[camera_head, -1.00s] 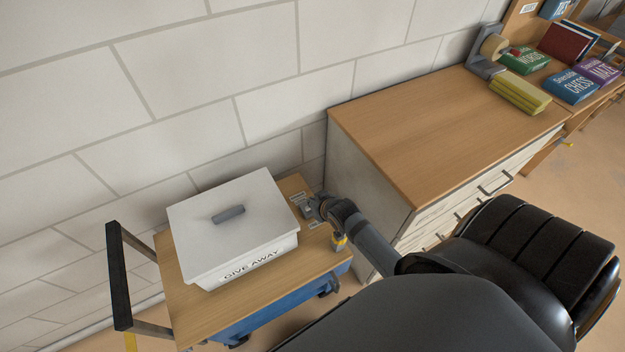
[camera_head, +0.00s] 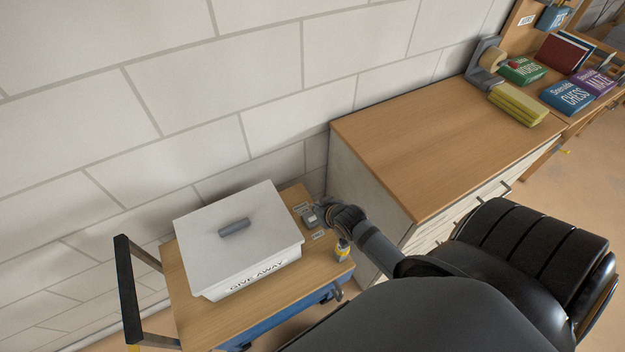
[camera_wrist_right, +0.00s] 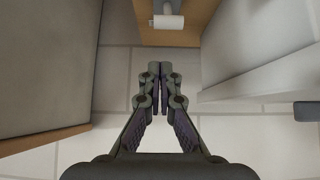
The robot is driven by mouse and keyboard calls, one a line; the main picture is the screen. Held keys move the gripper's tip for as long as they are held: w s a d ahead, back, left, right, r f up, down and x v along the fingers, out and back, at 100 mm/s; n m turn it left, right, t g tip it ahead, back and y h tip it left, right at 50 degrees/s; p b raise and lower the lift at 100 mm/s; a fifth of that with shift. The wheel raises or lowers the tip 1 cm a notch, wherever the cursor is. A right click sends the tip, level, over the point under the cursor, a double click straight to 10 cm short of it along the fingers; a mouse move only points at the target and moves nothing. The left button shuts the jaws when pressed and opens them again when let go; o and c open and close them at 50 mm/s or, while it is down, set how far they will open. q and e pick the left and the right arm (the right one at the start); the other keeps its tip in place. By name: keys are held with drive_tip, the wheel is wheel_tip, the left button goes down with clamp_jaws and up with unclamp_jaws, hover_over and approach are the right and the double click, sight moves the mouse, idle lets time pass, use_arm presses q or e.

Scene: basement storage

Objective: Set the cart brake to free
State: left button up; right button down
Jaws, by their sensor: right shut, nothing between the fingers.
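The cart (camera_head: 190,315) has a wooden top, a blue lower part and a black push handle (camera_head: 127,290) at its left. A small grey brake unit (camera_head: 310,218) sits at the right end of the top, between two small labels too small to read. In the right wrist view, a pale lever-like part (camera_wrist_right: 168,21) shows on the wood beyond the fingertips. I cannot tell the brake's setting. My right gripper (camera_head: 323,203) is shut and empty, close beside the brake unit; its closed fingers also show in the wrist view (camera_wrist_right: 160,85). My left gripper is not in view.
A white lidded box (camera_head: 235,245) marked GIVE AWAY fills the cart's middle. A wooden-topped cabinet (camera_head: 430,140) stands close at the right. The block wall (camera_head: 120,140) is behind.

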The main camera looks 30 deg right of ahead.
drive_tip(key=shift+s+f+v, duration=0.15)
drive_tip(key=shift+v, duration=0.8)
drive_tip(key=shift+s+f+v, duration=0.15)
drive_tip(key=shift+v, duration=0.8)
drive_tip(key=shift+s+f+v, duration=0.15)
drive_tip(key=shift+v, duration=0.8)
